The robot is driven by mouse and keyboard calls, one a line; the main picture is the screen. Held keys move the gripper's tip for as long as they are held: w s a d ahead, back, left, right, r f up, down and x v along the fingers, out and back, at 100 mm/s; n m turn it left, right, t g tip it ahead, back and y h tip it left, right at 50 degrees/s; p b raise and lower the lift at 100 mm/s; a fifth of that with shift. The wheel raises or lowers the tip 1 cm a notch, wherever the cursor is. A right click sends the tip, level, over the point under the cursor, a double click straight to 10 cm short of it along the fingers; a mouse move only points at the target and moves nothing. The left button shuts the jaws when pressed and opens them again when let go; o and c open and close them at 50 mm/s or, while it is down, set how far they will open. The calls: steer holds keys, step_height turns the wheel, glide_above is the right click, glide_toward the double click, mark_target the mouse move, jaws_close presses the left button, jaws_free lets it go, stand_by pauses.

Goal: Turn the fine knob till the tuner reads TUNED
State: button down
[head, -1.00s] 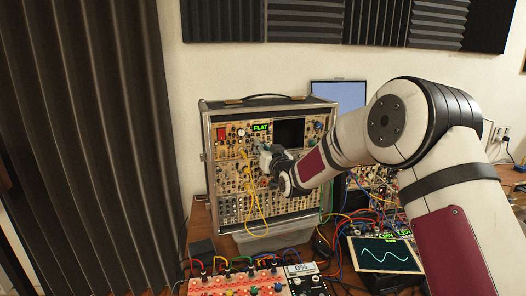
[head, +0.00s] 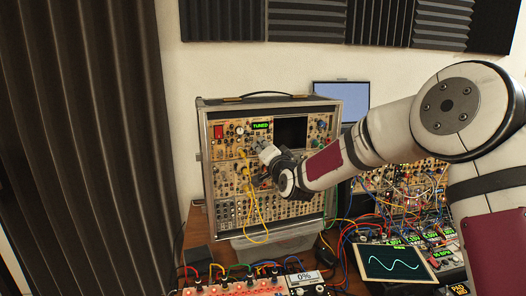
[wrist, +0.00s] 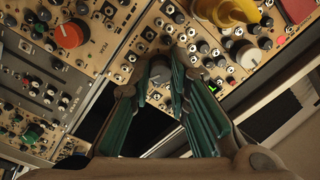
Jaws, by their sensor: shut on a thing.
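The tuner display (head: 261,126) reads TUNED in green letters, high on the modular case's panel. My gripper (head: 268,154) is against the panel just below it. In the wrist view, my gripper's green-padded fingers (wrist: 162,76) are closed around a small dark knob (wrist: 159,68), with its top partly showing between the fingertips. The head view hides this knob behind my gripper. I cannot read a label on it.
Another knob, large and orange (wrist: 69,35), is nearby. An oscilloscope screen (head: 392,262) and patched modules lie below right.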

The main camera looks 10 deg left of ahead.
steer(key=shift+m, duration=0.3)
stand_by(0.4)
steer(key=c, duration=1.5)
jaws_free()
steer(key=v, duration=1.2)
